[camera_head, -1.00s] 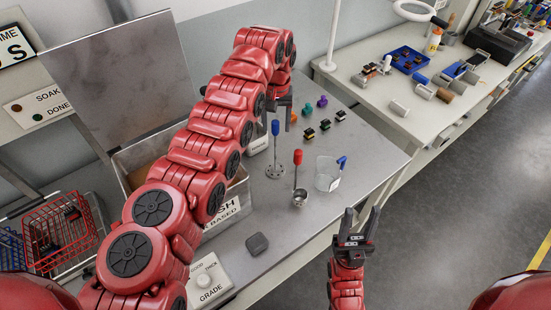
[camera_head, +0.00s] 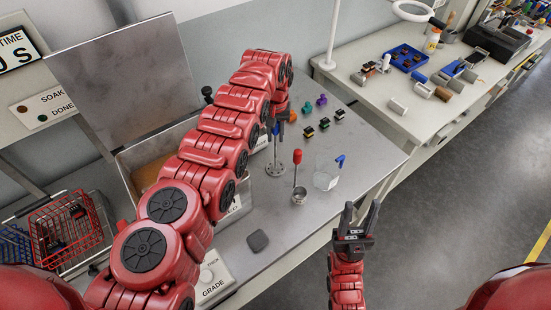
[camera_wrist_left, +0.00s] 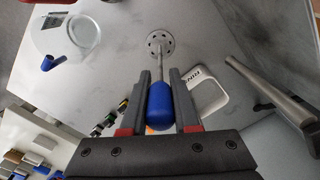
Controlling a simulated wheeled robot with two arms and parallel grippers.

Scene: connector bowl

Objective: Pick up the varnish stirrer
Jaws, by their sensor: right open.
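The varnish stirrer, with a blue handle, thin rod and perforated disc (camera_head: 274,170), stands upright on the grey table. In the left wrist view its blue handle (camera_wrist_left: 160,102) lies between the fingers of my left gripper (camera_wrist_left: 160,100), with narrow gaps beside it. That gripper looks open. In the head view my left gripper (camera_head: 279,118) is at the top of the stirrer, and the fingers partly hide the handle. My right gripper (camera_head: 358,219) is open and empty off the table's front edge.
A red-handled cup tool (camera_head: 298,196) and a clear beaker (camera_head: 325,178) stand right of the stirrer. Several connectors (camera_head: 324,124) lie behind. An open-lidded metal tank (camera_head: 128,175) is left. A dark square block (camera_head: 258,241) lies in front.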

